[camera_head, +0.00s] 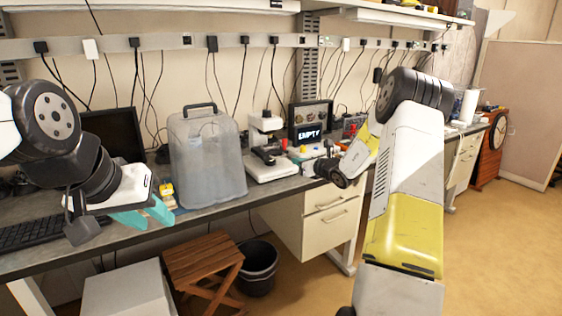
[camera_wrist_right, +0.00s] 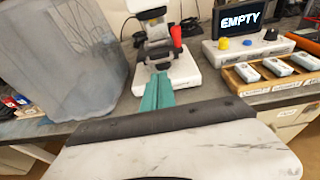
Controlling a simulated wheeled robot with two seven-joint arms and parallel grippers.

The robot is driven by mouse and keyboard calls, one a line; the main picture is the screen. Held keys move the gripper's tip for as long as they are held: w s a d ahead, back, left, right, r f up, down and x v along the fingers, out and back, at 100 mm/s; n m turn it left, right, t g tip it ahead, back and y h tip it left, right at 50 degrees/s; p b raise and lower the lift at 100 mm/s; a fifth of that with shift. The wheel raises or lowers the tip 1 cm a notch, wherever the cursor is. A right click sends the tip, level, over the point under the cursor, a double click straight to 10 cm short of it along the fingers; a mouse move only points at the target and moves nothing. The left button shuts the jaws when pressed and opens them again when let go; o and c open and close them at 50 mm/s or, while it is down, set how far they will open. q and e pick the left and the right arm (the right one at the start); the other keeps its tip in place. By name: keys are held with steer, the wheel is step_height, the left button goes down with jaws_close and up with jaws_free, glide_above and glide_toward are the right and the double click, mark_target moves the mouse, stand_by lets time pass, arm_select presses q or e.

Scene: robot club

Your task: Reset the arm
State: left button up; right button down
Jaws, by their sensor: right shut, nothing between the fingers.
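My right arm (camera_head: 405,190) is raised at the elbow and bends back down over the bench, with its dark wrist end (camera_head: 335,172) by the white device. Its fingers are hard to make out in the head view. In the right wrist view my right gripper (camera_wrist_right: 158,90) has its teal fingers together with nothing between them. They point at the white device's base. My left gripper (camera_head: 148,214) has teal fingers spread apart and empty, over the bench's front edge at the left.
A translucent container (camera_head: 207,160) stands between the left gripper and the white device (camera_head: 272,166). A display reading EMPTY (camera_head: 310,122) stands behind. A wooden tray with grey blocks (camera_wrist_right: 262,78) lies at the right. A stool (camera_head: 203,262) and bin (camera_head: 258,270) are below.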

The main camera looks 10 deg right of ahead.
steer(key=s+a+r+n+g+y, duration=0.1)
steer(key=s+a+r+n+g, duration=0.1)
steer(key=s+a+r+n, duration=0.5)
steer(key=s+a+r+n+g+y, duration=0.2)
steer(key=s+a+n+g, duration=0.15)
steer(key=s, duration=0.45)
steer(key=s+a+r+n+g+y, duration=0.1)
steer(key=s+a+r+n, duration=0.45)
steer(key=s, duration=0.25)
steer(key=s+n+g+h, duration=0.3)
steer(key=s+n, duration=0.6)
steer(key=s, duration=0.4)
steer(key=s+d+f+n+t+h, duration=0.1)
steer(key=s+d+n+h, duration=0.3)
steer(key=s+d+n, duration=0.3)
steer(key=s, duration=0.3)
steer(key=shift+s+h, duration=0.3)
steer(key=shift+t, duration=0.25)
